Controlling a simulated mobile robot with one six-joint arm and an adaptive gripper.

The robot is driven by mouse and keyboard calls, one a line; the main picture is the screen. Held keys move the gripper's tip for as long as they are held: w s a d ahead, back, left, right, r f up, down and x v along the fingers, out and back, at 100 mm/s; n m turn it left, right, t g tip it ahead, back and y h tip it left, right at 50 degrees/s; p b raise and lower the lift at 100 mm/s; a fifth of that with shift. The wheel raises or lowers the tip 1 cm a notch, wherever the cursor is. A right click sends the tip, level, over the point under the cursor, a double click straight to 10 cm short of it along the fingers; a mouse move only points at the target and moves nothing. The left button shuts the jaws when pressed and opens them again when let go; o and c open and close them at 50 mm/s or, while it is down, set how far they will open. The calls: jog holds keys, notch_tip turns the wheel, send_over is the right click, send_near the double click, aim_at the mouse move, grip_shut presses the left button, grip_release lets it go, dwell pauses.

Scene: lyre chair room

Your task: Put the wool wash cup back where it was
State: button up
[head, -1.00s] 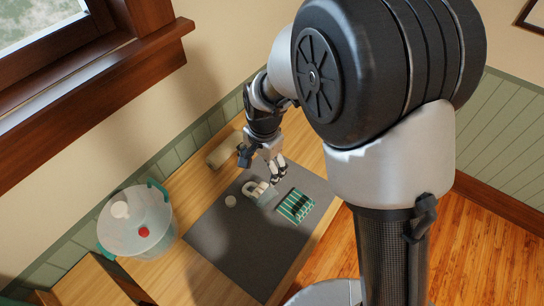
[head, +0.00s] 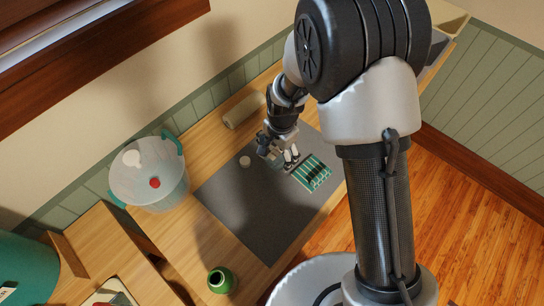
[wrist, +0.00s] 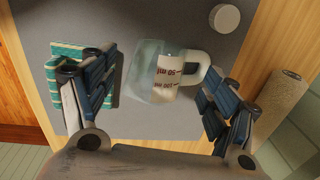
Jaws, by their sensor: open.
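The wool wash cup, a clear measuring cup with a white handle and red volume marks (wrist: 150,78), lies in the wrist view between my gripper's spread fingers (wrist: 160,76). Both fingers stand apart from it, one on each side. In the head view my gripper (head: 290,158) is low over the grey mat (head: 240,205), and the cup is mostly hidden by it. I cannot tell how far the fingers are above the mat.
A green striped cloth (head: 313,173) lies right beside the gripper. A small white round piece (head: 245,161) sits left. A beige roll (head: 243,108) lies behind. A clear bucket (head: 150,185) with green handles and a green bottle (head: 221,280) stand nearby. The mat's front is clear.

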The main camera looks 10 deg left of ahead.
aim_at(276, 156)
notch_tip(276, 156, down, 4)
jog(key=shift+a+r+b, duration=0.1)
jog(key=shift+r+b, duration=0.15)
jog(key=shift+b, duration=0.2)
jog(key=shift+r, duration=0.1)
jog(key=c, duration=1.3)
notch_tip(276, 156, up, 20)
jog(key=p, duration=0.6)
jog(key=d+f+n, duration=0.2)
jog(key=d+n, duration=0.1)
jog(key=d, duration=0.8)
jog(key=d+f+n+b, duration=0.1)
jog(key=d+n, duration=0.3)
jog(key=d, duration=0.7)
jog(key=shift+s+f+g+b, duration=0.3)
jog(key=shift+s+f, duration=0.15)
